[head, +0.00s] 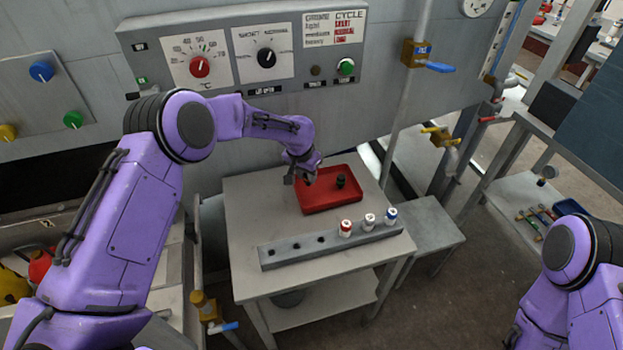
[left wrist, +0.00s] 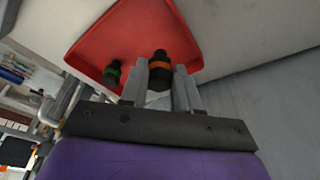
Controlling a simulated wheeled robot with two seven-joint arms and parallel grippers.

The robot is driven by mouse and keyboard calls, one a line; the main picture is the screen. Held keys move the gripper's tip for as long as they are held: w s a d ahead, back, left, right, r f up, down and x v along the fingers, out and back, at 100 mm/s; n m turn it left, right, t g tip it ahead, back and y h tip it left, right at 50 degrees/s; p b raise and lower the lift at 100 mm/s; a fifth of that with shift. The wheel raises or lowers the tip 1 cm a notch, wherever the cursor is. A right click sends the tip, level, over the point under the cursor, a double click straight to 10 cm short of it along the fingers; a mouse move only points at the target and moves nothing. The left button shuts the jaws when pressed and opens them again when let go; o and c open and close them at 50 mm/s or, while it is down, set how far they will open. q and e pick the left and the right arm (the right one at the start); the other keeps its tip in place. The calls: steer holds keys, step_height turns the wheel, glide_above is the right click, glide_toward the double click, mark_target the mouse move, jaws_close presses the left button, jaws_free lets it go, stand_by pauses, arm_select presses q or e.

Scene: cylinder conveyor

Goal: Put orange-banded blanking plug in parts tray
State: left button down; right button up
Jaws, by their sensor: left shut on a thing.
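The red parts tray (head: 318,199) lies on a small grey table, and it also shows in the left wrist view (left wrist: 92,45). My left gripper (head: 303,174) is over the tray's left back part. In the left wrist view the left gripper (left wrist: 161,84) is shut on the black plug with an orange band (left wrist: 160,66), which is over the tray; whether it touches the tray floor I cannot tell. In the head view the held plug is not clearly visible. My right gripper is out of view.
A black plug with a green band (left wrist: 112,72) stands in the tray, also seen in the head view (head: 340,181). A grey rack (head: 282,256) in front of it has empty holes and three white-bodied cylinders (head: 346,228) with red and blue markings. A control panel rises behind.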

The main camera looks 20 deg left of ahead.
arm_select(q)
steer(key=x, duration=0.4)
steer(key=shift+d+f+p, duration=0.25)
steer(key=shift+d+p, duration=0.15)
steer(key=shift+f, duration=0.35)
steer(key=c, duration=0.8)
jaws_free()
steer(key=shift+w, duration=0.1)
steer(key=shift+r, duration=0.15)
steer(key=shift+r, duration=0.35)
steer(key=b+v, duration=0.2)
steer(key=v, duration=0.9)
steer(key=shift+r, duration=0.15)
